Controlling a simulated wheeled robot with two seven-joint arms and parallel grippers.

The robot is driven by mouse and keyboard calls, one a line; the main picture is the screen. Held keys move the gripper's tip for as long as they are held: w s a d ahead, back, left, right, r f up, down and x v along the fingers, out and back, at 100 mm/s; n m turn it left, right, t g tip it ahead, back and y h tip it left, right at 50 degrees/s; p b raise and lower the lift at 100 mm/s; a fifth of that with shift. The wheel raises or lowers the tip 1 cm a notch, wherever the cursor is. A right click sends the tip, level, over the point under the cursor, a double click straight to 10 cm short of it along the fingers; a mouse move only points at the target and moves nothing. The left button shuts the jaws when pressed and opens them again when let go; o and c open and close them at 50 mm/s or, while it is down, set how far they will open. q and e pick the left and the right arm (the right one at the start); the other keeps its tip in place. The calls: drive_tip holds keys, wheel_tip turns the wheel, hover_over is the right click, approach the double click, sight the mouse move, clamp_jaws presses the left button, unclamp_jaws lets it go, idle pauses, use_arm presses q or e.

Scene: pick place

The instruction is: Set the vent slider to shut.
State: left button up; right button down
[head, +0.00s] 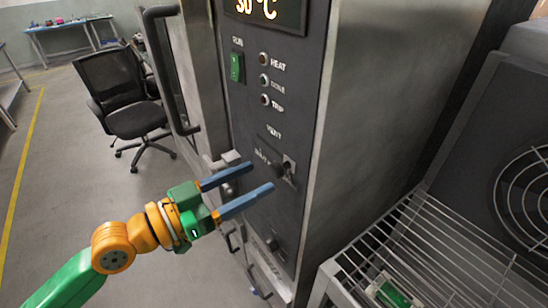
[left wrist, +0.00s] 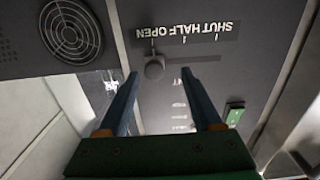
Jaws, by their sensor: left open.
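In the head view the vent area is on the dark control panel (head: 245,115), partly behind my fingers. My left gripper (head: 261,176) is open with blue fingers pointing at the panel, just in front of the vent area. In the wrist view the knob shows between the fingertips, with no visible contact. My right gripper is out of view.
A green RUN switch (head: 237,67) and several lamps sit higher on the panel. A dark door handle (head: 165,70) sticks out at the left. A wire rack (head: 440,250) stands at the right. An office chair (head: 130,105) stands on open floor behind.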

sight(273, 173)
use_arm(q)
drive_tip(key=shift+d+r+p, duration=0.8)
drive_tip(key=shift+d+p, duration=0.2)
drive_tip(key=shift+d, duration=0.1)
drive_tip(key=w+d, duration=0.1)
drive_tip(key=w+d+f, duration=0.1)
drive_tip(key=shift+w+d+p, duration=0.15)
drive_tip(key=shift+d+p, duration=0.15)
drive_tip(key=shift+p, duration=0.1)
drive_tip(key=shift+w+d+f, duration=0.1)
drive_tip(key=shift+w, duration=0.1)
drive_tip(key=shift+s, duration=0.25)
drive_tip(key=c, duration=0.4)
drive_tip(key=shift+a, duration=0.2)
clamp_jaws()
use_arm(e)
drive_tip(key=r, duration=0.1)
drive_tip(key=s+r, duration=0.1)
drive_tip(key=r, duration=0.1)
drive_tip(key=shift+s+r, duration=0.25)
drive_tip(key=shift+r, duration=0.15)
